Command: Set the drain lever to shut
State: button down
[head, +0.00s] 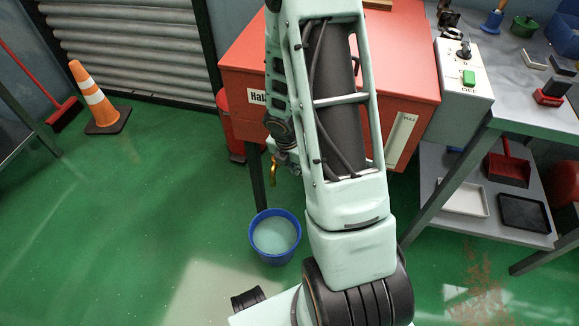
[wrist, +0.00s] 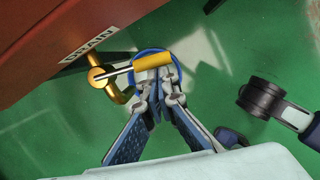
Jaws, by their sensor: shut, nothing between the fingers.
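The drain lever (wrist: 153,61) has a yellow grip on a metal stem. It points right from the brass tap (wrist: 97,76) on the red cabinet, beside the label "DRAIN" (wrist: 90,42). The tap's brass spout (head: 273,173) shows in the head view, left of my arm; the lever cannot be made out there. My gripper (wrist: 159,88) is shut and empty, its fingertips close to the grip's lower side in the wrist view. I cannot tell whether they touch it. In the head view my gripper (head: 286,158) is partly hidden by my arm.
A blue bucket (head: 258,247) with pale liquid stands on the floor below the tap. The red cabinet (head: 240,74) has a dark leg (head: 257,182) near the tap. A grey workbench (head: 520,90) stands to the right.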

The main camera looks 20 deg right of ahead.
jog(key=shift+w+d+p, duration=0.4)
jog(key=shift+d+p, duration=0.1)
jog(key=shift+d, duration=0.35)
dwell(0.3)
